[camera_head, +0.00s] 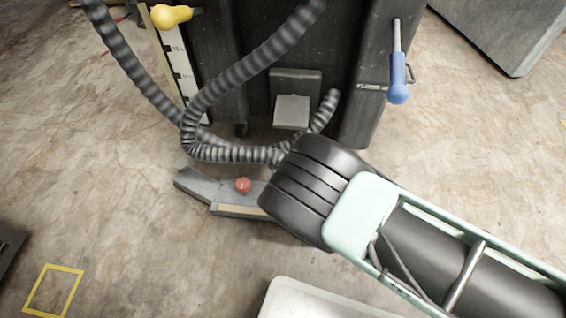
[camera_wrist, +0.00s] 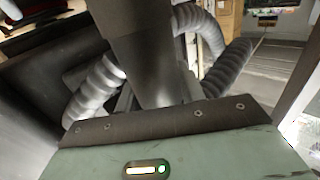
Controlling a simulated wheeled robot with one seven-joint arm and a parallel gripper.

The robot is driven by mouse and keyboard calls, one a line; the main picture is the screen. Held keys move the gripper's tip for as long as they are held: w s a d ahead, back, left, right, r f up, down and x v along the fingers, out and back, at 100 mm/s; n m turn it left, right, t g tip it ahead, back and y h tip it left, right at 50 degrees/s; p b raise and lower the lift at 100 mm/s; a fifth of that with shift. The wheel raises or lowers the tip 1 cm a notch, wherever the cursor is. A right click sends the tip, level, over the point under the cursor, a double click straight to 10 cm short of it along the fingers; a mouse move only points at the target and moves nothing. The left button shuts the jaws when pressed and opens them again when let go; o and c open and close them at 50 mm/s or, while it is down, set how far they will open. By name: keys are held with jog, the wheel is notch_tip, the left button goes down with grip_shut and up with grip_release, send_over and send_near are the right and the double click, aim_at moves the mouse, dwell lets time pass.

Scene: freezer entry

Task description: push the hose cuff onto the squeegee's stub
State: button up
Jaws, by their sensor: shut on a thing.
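The squeegee (camera_head: 195,186) lies on the floor in the head view, a long grey head with a pale strip along its near edge and a red knob (camera_head: 243,185) on top. My wrist covers its right part, and I cannot make out the stub. The ribbed grey hose (camera_head: 225,153) runs in behind my wrist. In the wrist view a smooth dark grey cylinder, which looks like the hose cuff (camera_wrist: 145,45), stands in front of the ribbed hose (camera_wrist: 95,90). My gripper (camera_wrist: 158,98) is shut on it, its fingers mostly hidden. Whether cuff and stub touch cannot be seen.
A black machine (camera_head: 335,65) stands just behind the squeegee, with a yellow knob (camera_head: 171,16) and a blue-handled lever (camera_head: 399,92). A white box (camera_head: 320,300) is at the front edge. A yellow square (camera_head: 53,290) marks the floor at left.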

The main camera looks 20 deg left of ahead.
jog(key=shift+f+b, duration=1.4)
jog(key=shift+f, duration=0.9)
jog(key=o, duration=1.1)
jog(key=shift+p+v, duration=6.15)
jog(key=shift+v, duration=2.55)
jog(key=shift+w, duration=0.1)
